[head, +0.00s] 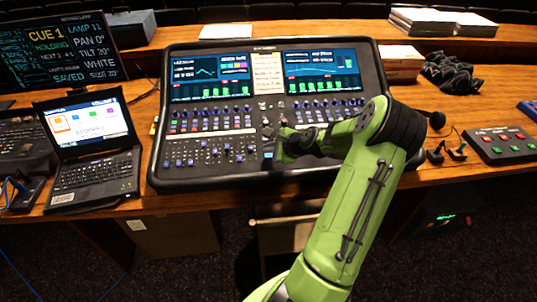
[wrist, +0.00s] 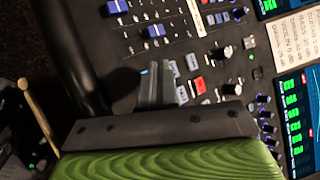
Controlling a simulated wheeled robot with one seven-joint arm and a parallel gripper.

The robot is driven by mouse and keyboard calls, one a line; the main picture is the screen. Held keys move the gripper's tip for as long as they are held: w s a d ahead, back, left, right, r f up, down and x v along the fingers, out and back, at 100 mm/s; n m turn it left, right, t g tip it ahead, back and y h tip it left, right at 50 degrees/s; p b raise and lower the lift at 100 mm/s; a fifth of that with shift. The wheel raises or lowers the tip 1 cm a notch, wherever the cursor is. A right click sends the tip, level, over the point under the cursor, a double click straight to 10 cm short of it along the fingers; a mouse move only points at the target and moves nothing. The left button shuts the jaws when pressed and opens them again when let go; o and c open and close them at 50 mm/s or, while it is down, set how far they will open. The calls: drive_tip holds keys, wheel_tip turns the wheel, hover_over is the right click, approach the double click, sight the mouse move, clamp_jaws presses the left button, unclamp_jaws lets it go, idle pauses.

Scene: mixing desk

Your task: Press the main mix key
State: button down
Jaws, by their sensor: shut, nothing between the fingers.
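The mixing desk (head: 205,178) lies on the wooden table, and its panel fills much of the wrist view (wrist: 105,55). My gripper (head: 272,146) is over the lower middle of the panel. In the wrist view its dark fingers (wrist: 157,72) are together and empty, close above the panel. Right beside them are a pale key (wrist: 192,62), a red key (wrist: 200,85) and another pale key (wrist: 181,95). I cannot read the labels, so I cannot tell which is the main mix key. The fingers and wrist hide part of the panel. Contact cannot be made out.
Blue faders (wrist: 153,31) and several knobs (wrist: 222,52) surround the fingers. The desk has two lit screens (head: 325,73). A laptop (head: 95,165) stands left of the desk.

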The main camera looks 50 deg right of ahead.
drive_tip(key=r+p, duration=0.4)
drive_tip(key=r, duration=0.1)
drive_tip(key=shift+s+a, duration=0.2)
drive_tip(key=shift+f, duration=0.1)
idle(0.5)
